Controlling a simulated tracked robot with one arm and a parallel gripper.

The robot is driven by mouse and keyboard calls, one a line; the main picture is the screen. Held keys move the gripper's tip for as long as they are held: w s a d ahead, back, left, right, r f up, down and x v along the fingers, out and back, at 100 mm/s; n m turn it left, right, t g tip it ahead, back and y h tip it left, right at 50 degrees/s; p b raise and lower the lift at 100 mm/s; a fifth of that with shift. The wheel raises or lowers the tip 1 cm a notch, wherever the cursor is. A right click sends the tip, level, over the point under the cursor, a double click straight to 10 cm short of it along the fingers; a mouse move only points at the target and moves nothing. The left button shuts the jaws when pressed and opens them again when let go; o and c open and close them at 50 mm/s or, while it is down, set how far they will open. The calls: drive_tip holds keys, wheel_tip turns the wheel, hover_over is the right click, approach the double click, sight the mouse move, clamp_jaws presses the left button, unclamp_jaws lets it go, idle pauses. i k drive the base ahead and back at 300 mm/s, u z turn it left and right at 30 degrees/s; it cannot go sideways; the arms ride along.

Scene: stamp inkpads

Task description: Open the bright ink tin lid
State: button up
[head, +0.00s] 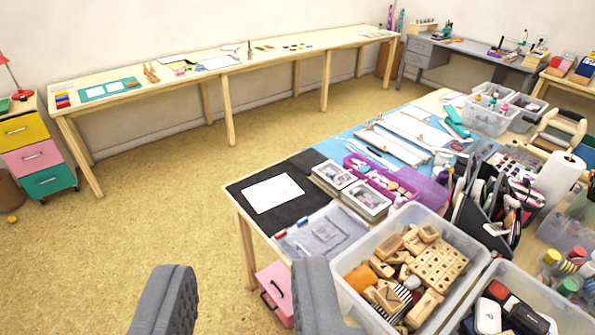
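My gripper (241,268) is at the bottom of the view. Two silver-rimmed boxes with picture tops, a rear one (333,176) and a front one (366,200), sit side by side on the table, apart from my gripper. Their tops look shut. Small dark, red and white cases (524,318) lie in a clear bin at the lower right. I cannot tell which of these, if any, is the bright ink tin.
A clear bin of wooden stamps (345,268) stands at the table's near edge. A black mat with white paper (272,192) lies at the left corner. A pink case (277,292) is below the table. A long bench (226,68) lines the wall. Open floor lies between.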

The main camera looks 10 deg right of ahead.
sight(333, 187)
drive_tip(key=u, duration=1.35)
drive_tip(key=i, duration=2.25)
drive_tip(key=z, duration=3.1)
drive_tip(key=i, duration=0.85)
drive_tip(key=z, duration=0.15)
